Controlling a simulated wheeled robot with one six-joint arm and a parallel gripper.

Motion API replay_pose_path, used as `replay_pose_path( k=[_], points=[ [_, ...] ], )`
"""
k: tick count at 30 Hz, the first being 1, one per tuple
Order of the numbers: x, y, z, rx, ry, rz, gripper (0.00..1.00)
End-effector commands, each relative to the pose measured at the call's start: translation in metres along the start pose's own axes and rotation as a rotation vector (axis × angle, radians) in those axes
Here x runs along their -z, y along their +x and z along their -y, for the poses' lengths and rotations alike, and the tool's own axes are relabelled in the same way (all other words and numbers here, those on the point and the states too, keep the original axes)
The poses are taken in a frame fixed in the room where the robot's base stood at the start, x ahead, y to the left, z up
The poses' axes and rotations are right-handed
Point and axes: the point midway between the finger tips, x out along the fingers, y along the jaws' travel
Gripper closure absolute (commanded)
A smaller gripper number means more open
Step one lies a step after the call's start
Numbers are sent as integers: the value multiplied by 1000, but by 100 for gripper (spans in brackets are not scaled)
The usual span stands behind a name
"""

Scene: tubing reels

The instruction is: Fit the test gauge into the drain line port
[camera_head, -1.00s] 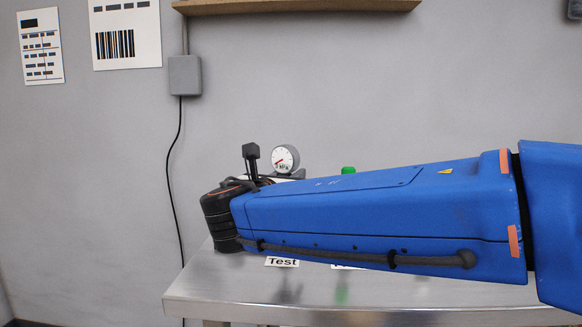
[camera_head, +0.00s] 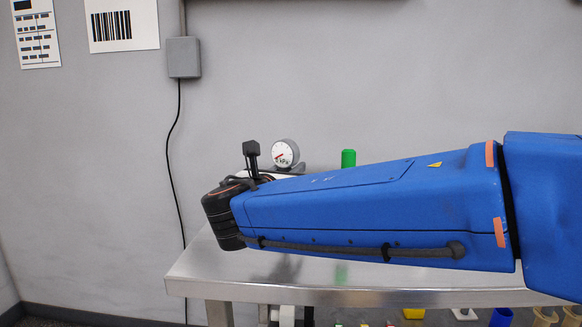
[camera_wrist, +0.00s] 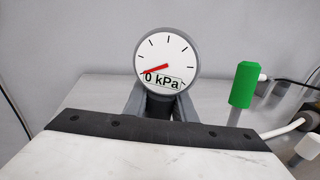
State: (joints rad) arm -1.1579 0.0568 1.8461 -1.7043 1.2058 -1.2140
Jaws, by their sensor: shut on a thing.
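The test gauge (camera_wrist: 166,62) is a round grey-rimmed dial with a white face, a red needle and "0 kPa" on it. My gripper (camera_wrist: 160,104) is shut on its dark stem, with a grey finger on each side, and the dial stands upright above the fingers. The gauge also shows in the head view (camera_head: 285,154), just above my blue arm. The lower end of the gauge is hidden behind my gripper body. I cannot make out the drain line port in either view.
A green cylinder (camera_head: 348,158) stands to the right of the gauge; it also shows in the wrist view (camera_wrist: 244,84). A white tube (camera_wrist: 284,129) lies at the right. The metal bench (camera_head: 202,274) is largely covered by my arm. Several coloured items sit below it.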

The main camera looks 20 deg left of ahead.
Motion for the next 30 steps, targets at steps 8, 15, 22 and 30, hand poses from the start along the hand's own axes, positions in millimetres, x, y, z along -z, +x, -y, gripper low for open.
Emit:
replay_pose_path(
  k=[8,15,22,30],
  points=[
    [6,0,0,0,0,0,100],
    [12,0,0,0,0,0,100],
    [18,0,0,0,-1,0,100],
    [24,0,0,0,0,1,100]
  ],
)
